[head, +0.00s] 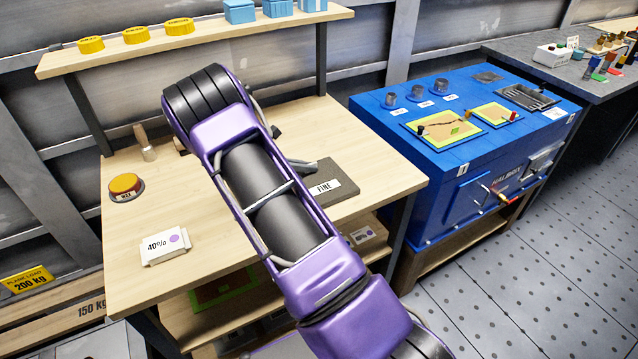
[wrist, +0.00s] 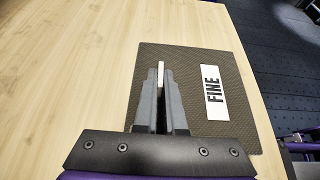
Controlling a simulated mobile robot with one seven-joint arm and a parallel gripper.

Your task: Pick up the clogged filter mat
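A dark grey square mat (head: 347,176) with a white label reading "FINE" lies flat on the wooden bench; the wrist view shows most of it (wrist: 212,128). No sign says whether it is clogged. My gripper (wrist: 163,80) is over the mat's left half, left of the label. Its fingers are close together, with a thin white upright strip (wrist: 160,73) between them. The strip seems to belong to the mat, but its foot is hidden. In the head view my purple arm hides most of the gripper and part of the mat.
The bench (head: 205,215) also carries a white "40%" box (head: 164,246), a yellow-topped button (head: 127,187) and a wooden-handled tool (head: 145,145). A shelf (head: 225,33) runs behind. A blue cabinet (head: 460,150) with framed openings stands to the right. A green-edged panel (head: 222,293) lies below.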

